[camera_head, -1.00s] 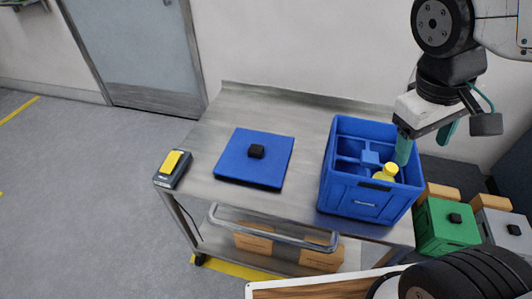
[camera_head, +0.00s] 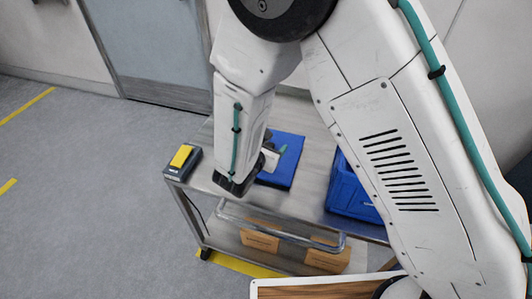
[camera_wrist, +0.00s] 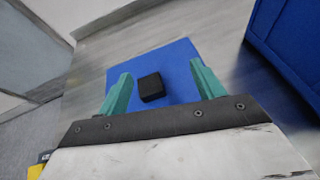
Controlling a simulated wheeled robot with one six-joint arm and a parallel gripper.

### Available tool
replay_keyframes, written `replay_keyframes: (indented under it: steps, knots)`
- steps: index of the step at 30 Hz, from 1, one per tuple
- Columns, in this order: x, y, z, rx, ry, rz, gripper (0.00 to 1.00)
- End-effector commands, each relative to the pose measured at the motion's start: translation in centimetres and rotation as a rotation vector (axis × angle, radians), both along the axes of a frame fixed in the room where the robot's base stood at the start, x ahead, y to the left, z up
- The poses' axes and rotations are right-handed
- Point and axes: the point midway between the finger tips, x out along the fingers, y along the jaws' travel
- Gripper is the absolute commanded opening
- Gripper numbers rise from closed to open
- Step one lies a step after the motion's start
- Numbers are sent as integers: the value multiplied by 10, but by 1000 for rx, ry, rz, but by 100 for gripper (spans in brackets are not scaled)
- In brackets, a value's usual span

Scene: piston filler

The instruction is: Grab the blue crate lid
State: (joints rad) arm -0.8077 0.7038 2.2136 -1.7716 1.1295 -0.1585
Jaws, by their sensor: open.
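The blue crate lid (camera_head: 288,166) lies flat on the metal cart top, partly hidden behind my arm in the head view. In the wrist view the lid (camera_wrist: 178,62) shows with its black block-shaped knob (camera_wrist: 151,87) in the middle. My gripper (camera_wrist: 160,85) is open, with its two teal fingers on either side of the knob as seen from the wrist, and nothing is between them in its hold. In the head view my gripper (camera_head: 276,150) is over the lid, mostly hidden by my arm. The exact height above the knob cannot be told.
The blue crate (camera_head: 350,190) stands on the cart right of the lid, largely hidden by my arm; its side (camera_wrist: 290,45) shows in the wrist view. A yellow-and-dark device (camera_head: 182,161) sits at the cart's left corner. Cardboard boxes (camera_head: 262,241) lie on the lower shelf.

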Motion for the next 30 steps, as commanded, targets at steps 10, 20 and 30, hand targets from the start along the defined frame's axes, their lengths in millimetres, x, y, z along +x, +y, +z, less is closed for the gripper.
replay_keyframes:
  steps: [10, 20, 30]
  knots:
    - [7, 28, -43, -66, 36, 150, 67]
    - [38, 16, -58, -66, 36, 145, 67]
    - [60, 9, -67, -64, 36, 149, 67]
